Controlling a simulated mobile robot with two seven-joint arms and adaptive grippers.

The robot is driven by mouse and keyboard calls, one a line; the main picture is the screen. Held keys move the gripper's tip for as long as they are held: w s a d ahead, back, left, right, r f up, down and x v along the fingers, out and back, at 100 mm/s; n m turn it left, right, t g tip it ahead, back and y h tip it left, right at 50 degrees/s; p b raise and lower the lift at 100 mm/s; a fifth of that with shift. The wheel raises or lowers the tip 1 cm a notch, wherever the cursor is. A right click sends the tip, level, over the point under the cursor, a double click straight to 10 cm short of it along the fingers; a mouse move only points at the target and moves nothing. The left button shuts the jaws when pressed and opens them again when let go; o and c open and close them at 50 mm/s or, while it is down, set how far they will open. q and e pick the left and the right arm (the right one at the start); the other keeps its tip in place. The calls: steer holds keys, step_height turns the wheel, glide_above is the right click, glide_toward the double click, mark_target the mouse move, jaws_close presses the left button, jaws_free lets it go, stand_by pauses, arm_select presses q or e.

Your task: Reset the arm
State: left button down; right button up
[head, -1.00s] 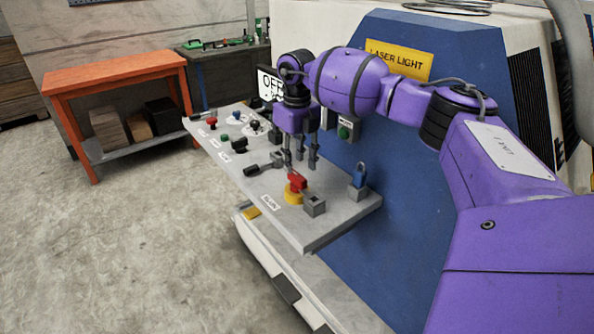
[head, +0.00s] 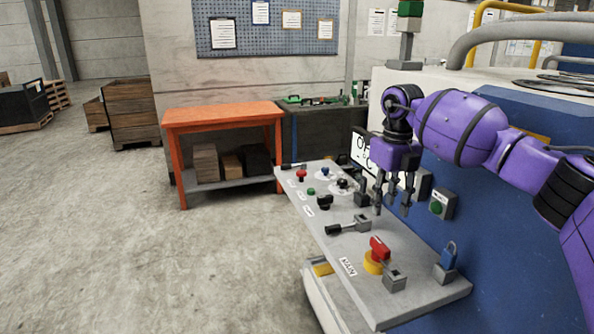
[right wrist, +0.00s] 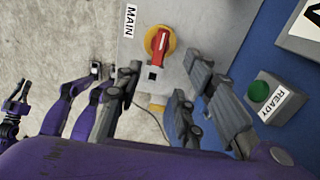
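The grey control panel (head: 325,260) carries several buttons, knobs and levers. A red switch handle (head: 379,247) sits on a yellow base by the MAIN label; it also shows in the right wrist view (right wrist: 160,46). Beside it is a grey block (head: 394,280) with a dark square hole. A green button (head: 436,208) sits on a box marked READY in the right wrist view (right wrist: 259,92). My right gripper (head: 391,209) is open and empty above the panel, pointing down. Purple and dark parts, perhaps my left gripper (right wrist: 15,110), show at the right wrist view's left edge; their opening is unclear.
A blue padlock (head: 449,256) stands on the panel's right edge. A lettered screen (head: 361,149) is partly hidden behind my right gripper. The blue machine wall (head: 500,240) rises close to the right.

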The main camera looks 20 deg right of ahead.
steer(key=shift+w, duration=0.1)
